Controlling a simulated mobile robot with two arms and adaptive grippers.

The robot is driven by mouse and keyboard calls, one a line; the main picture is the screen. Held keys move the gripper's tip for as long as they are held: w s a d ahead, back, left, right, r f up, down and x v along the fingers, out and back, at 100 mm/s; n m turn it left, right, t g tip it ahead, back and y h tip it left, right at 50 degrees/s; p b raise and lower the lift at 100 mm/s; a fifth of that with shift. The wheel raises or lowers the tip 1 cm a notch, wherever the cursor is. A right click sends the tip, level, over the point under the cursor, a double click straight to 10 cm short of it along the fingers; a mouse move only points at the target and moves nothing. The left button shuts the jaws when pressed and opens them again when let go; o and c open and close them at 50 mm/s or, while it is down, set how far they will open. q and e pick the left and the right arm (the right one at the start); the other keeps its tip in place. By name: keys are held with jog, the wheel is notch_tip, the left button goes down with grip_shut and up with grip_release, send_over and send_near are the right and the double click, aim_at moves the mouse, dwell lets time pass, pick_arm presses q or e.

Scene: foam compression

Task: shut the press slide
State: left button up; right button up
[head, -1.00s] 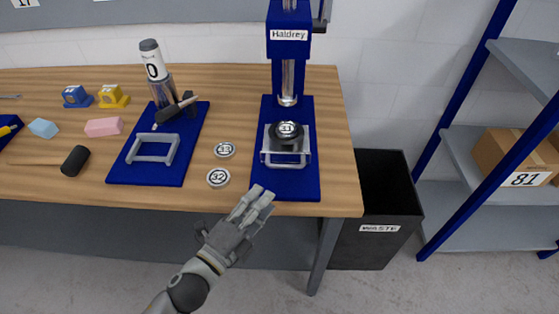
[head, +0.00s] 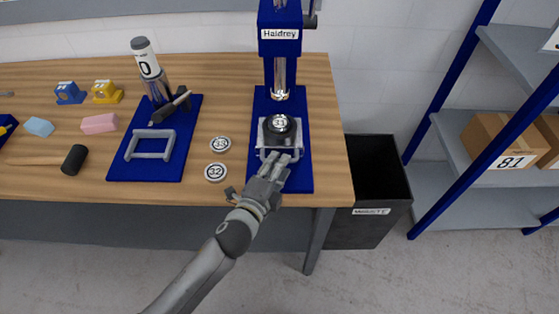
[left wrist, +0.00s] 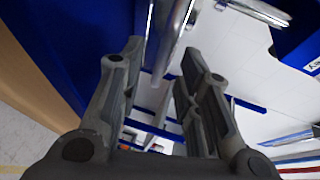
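The blue press labelled Haldrey (head: 280,48) stands at the back right of the bench, on a blue base plate (head: 298,181). Its slide (head: 295,137) sits forward of the metal ram, with a dark round piece numbered 31 (head: 280,123) on it. The slide's grey handle (head: 298,158) faces the front edge. My left gripper (head: 279,158) is at this handle, its fingertips overlapping it; contact is unclear. In the left wrist view the two fingers (left wrist: 155,70) are spread apart, with a shiny bar (left wrist: 168,42) seen between them. My right gripper is not in view.
Weights 33 (head: 220,144) and 32 (head: 215,172) lie left of the press. A second blue plate (head: 122,165) carries a grey handle frame (head: 150,145) and a cylinder device (head: 150,75). A black waste bin (head: 370,225) stands right of the bench.

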pick_arm(q)
jog(key=shift+w+d+f, duration=0.15)
jog(key=shift+w+d, duration=0.15)
jog(key=shift+w, duration=0.3)
jog(key=shift+c, duration=0.5)
grip_shut()
